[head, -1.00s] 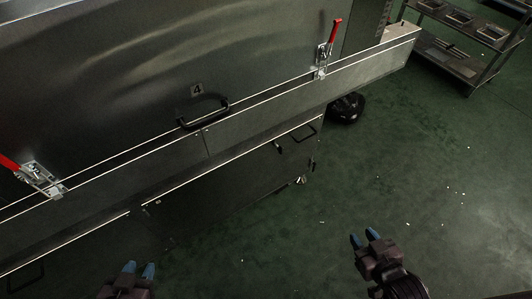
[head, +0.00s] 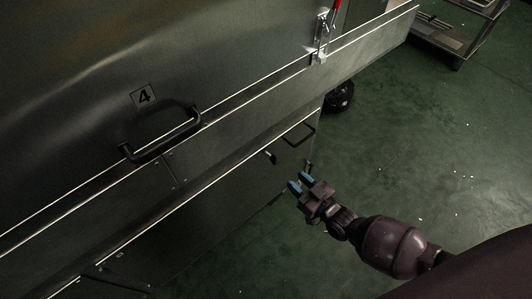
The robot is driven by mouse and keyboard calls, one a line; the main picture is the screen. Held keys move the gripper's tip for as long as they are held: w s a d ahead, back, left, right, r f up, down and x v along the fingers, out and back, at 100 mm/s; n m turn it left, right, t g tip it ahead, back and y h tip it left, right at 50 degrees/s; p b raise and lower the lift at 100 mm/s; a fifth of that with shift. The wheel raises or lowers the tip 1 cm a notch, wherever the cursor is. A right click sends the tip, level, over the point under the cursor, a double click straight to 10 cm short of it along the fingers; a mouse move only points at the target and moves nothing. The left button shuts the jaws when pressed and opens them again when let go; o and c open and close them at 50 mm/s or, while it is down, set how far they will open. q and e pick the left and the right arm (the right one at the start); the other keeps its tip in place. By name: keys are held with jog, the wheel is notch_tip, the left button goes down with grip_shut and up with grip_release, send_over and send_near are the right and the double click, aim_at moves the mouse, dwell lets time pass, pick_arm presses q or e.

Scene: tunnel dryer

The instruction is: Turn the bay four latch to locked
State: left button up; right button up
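The bay four panel carries a label "4" (head: 144,96) and a black handle (head: 162,140) below it. A toggle latch (head: 320,42) with a red lever (head: 337,5) sits at the panel's right end; the lever points up and its top is cut off by the picture edge. My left gripper is out of view.
A long metal ledge (head: 245,105) runs along the panel's lower edge. Lower doors with a black handle (head: 300,136) are below it. A black round object (head: 340,96) lies on the floor beside the dryer. A metal rack (head: 452,40) stands at upper right. The green floor (head: 430,150) is mostly clear.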

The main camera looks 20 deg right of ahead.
aim_at(274, 164)
jog(key=shift+b+x, duration=1)
jog(key=shift+x, duration=4.4)
grip_shut()
